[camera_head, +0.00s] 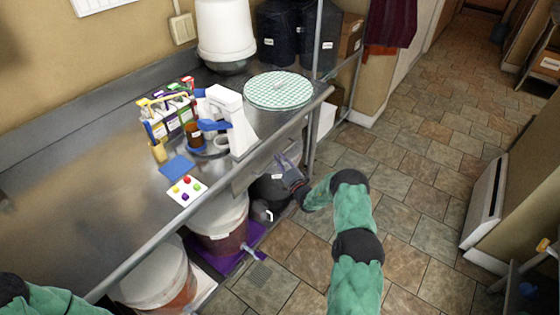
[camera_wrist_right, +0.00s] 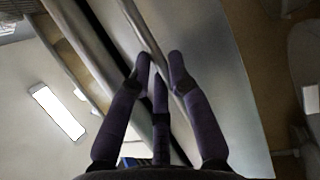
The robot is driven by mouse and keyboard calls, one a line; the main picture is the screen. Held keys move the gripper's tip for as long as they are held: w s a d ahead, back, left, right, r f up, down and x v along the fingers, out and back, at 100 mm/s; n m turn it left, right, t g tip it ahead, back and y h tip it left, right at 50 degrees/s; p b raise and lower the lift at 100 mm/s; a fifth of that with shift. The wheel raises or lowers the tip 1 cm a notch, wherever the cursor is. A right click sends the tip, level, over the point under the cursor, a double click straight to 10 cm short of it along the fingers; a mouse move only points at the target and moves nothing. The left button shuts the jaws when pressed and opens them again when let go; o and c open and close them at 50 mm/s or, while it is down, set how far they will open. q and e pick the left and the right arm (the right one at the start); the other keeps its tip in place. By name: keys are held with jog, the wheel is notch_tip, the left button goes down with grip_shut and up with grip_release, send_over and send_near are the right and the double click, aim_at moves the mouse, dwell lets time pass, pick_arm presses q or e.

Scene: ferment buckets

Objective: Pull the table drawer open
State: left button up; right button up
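The steel table (camera_head: 75,195) runs along the wall in the head view. A grey drawer front (camera_head: 250,172) shows below its front edge. My right gripper (camera_head: 283,162) is at the right part of this front, below the table's rail. In the right wrist view, the dark fingers of my right gripper (camera_wrist_right: 160,62) point at a long thin metal bar (camera_wrist_right: 144,32), which looks like the drawer's handle or edge. The bar passes between the fingertips. I cannot tell whether they touch it or grip it. My left gripper is out of view; only my left sleeve shows.
White buckets (camera_head: 218,218) stand under the table, one on a purple tray (camera_head: 215,262). A bottle rack (camera_head: 172,118), a white microscope (camera_head: 236,118) and a green-checked round lid (camera_head: 279,90) are on top. The tiled floor (camera_head: 400,190) to the right is clear.

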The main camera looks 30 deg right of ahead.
jog(key=shift+s, duration=0.1)
grip_shut()
jog(key=s+d+p, duration=0.1)
jog(key=s+d, duration=0.2)
jog(key=s, duration=0.5)
jog(key=s+d+p, duration=0.2)
jog(key=s+d, duration=0.2)
jog(key=s, duration=0.5)
jog(key=s+d+p, duration=0.1)
jog(key=s+d, duration=0.2)
jog(key=s, duration=0.6)
jog(key=shift+s+d+f+p, duration=0.15)
jog(key=shift+d+p, duration=0.2)
jog(key=o, duration=0.9)
grip_release()
jog(key=shift+d, duration=0.1)
jog(key=s, duration=0.4)
jog(key=s+f, duration=0.1)
jog(key=s, duration=0.3)
jog(key=s+f, duration=0.1)
jog(key=s, duration=0.2)
jog(key=shift+s, duration=0.4)
